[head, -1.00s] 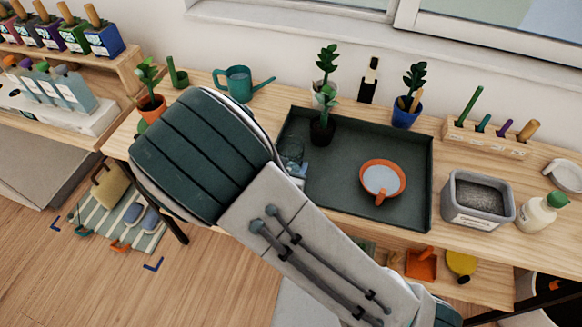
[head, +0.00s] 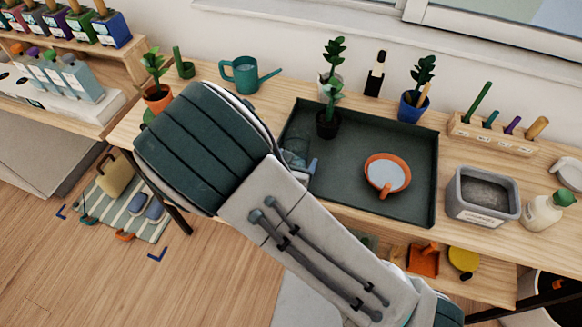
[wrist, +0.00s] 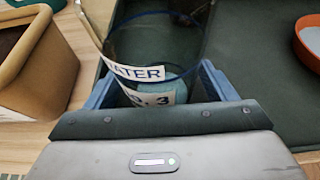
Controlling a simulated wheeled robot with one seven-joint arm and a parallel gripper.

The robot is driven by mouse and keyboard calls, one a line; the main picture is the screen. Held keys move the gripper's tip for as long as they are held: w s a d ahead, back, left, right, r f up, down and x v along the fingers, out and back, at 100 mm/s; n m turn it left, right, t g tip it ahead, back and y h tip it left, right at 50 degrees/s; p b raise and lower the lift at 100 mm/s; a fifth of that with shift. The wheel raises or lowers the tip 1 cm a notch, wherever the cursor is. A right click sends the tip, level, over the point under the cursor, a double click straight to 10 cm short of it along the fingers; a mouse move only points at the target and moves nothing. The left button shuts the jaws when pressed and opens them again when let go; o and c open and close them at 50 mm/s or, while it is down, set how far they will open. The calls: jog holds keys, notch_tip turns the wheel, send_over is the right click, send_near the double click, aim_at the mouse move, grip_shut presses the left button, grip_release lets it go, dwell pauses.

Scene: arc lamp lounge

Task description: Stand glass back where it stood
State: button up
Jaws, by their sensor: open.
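The clear glass (wrist: 140,72) has a blue rim band and a white label reading "WATER" and a 3. It looks upright between the two blue fingers of my gripper (wrist: 160,88), which are open around it. I cannot tell whether the fingers touch it. In the head view the glass (head: 297,147) shows faintly at the left side of the dark green tray (head: 350,185), partly hidden by my arm. My gripper (head: 303,166) is mostly hidden there too. The base of the glass is hard to see.
An orange pan (head: 386,173) and a dark potted plant (head: 327,122) stand in the tray. A tan box (wrist: 35,65) is left of the glass. A teal watering can (head: 245,74) and a grey bin (head: 482,197) flank the tray on the bench. The tray's front middle is clear.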

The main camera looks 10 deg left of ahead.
jog(key=v, duration=1.2)
